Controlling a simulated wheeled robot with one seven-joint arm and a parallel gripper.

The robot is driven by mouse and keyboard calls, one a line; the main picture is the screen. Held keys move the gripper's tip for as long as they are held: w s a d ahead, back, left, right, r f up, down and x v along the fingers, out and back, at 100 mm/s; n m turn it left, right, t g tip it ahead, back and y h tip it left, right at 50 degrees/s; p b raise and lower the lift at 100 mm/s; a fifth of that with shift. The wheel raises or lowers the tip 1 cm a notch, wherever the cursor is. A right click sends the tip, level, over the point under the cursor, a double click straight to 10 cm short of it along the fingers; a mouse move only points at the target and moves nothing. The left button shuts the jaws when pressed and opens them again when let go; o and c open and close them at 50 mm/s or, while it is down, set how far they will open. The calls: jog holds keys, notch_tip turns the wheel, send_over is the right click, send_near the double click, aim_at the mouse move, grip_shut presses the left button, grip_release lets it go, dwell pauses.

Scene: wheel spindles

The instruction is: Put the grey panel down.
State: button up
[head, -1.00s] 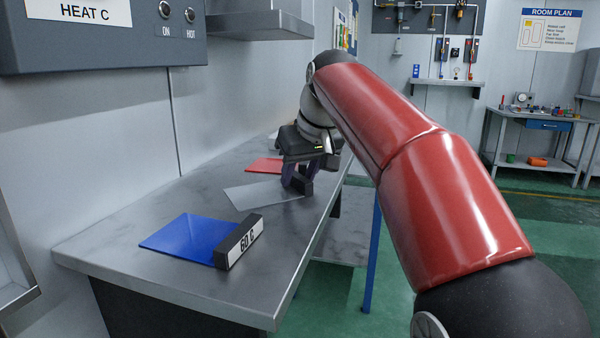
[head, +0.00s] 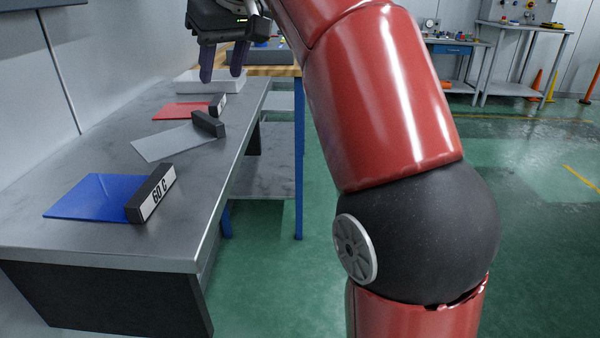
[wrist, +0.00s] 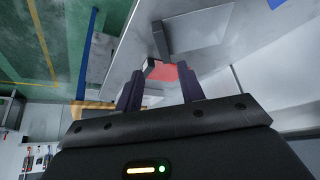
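The grey panel (head: 172,143) lies flat on the metal bench (head: 190,205), with its black handle block (head: 208,124) toward the bench's right edge. It also shows in the wrist view (wrist: 200,30), apart from my fingers. My gripper (head: 222,76) is above the bench, beyond and above the grey panel. Its two dark fingers are spread with nothing between them. In the wrist view the fingers (wrist: 158,92) are also apart and empty.
A blue panel (head: 90,196) with a block marked "60 C" (head: 152,193) lies nearer on the bench. A red panel (head: 182,111) with a dark block lies beyond the grey one. A white slab (head: 210,87) is farther back. Green floor is open at right.

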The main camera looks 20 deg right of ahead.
jog(key=s+d+f+m, duration=0.1)
jog(key=s+d+f, duration=0.2)
jog(key=s+f, duration=0.2)
jog(key=s+d+f+m+h, duration=0.1)
jog(key=s+d+f+m, duration=0.1)
jog(key=s+f, duration=0.4)
jog(key=shift+d+f, duration=0.5)
jog(key=shift+f, duration=0.2)
jog(key=shift+o, duration=0.4)
jog(key=s+d+f+m, duration=0.1)
jog(key=s+f, duration=0.4)
jog(key=f, duration=0.4)
jog(key=s+d+f+h, duration=0.1)
jog(key=s+d+f, duration=0.1)
jog(key=s+f, duration=0.4)
notch_tip(320, 180, down, 3)
jog(key=shift+s+f+m+h, duration=0.1)
jog(key=shift+s+m+h, duration=0.2)
jog(key=shift+m, duration=0.1)
jog(key=shift+s, duration=0.1)
